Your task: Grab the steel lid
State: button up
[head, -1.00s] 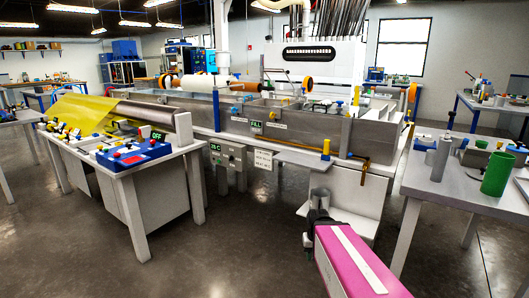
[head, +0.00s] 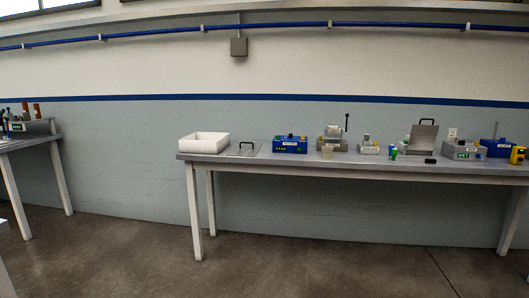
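My gripper is not in this view.
Right of the flat lid stand a blue box (head: 290,145), a grey device with a black lever (head: 333,138) and a grey box with a green label (head: 463,150). Another table (head: 30,142) is at far left. The floor (head: 300,270) in front is clear.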

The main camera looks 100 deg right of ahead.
aim_at(246, 149)
jog(key=z, duration=3.7)
jog(key=i+j+z, duration=0.2)
jog(key=i+l, duration=0.05)
jog(key=l, duration=0.05)
